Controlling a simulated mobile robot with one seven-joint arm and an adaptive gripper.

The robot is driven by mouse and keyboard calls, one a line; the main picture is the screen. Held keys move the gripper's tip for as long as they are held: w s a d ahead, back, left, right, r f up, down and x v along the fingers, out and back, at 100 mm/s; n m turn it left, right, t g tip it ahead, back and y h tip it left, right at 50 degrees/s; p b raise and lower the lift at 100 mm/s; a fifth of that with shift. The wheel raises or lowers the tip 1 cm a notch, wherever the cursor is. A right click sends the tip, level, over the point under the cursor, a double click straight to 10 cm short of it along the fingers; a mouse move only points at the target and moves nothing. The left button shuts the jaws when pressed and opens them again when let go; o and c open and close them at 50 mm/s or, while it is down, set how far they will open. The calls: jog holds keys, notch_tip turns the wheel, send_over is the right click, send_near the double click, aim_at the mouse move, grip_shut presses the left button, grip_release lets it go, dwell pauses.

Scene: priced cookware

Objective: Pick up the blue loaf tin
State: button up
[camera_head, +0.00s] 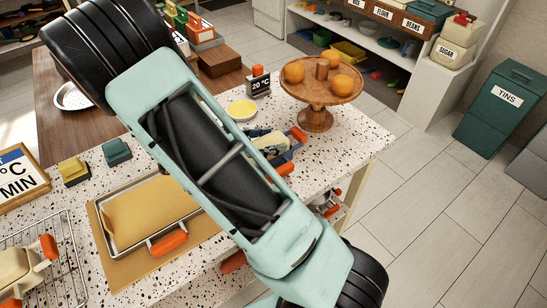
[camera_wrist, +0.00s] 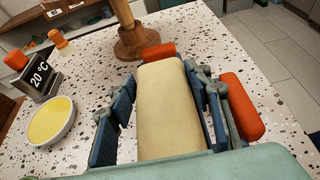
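The blue loaf tin (camera_head: 290,153) stands on the speckled counter, with a pale cream top and an orange handle at its far end. In the wrist view its cream top (camera_wrist: 167,108) lies in the middle, below the cake stand's foot. My gripper (camera_wrist: 162,88) is open around it, with one dark finger along each long side. Whether the fingers touch it cannot be told. In the head view my arm covers much of my gripper (camera_head: 268,139) and part of the tin. Another orange handle (camera_wrist: 242,106) shows beyond the right finger.
A wooden cake stand (camera_head: 316,115) with oranges stands close beyond the tin. A yellow dish (camera_wrist: 52,120) and a temperature sign (camera_wrist: 40,78) are to the left. A baking tray (camera_head: 150,215) lies nearer. The counter's right edge is close.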

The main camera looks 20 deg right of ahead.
jog(key=c, duration=1)
jog(key=shift+o, duration=0.2)
jog(key=shift+r, duration=0.15)
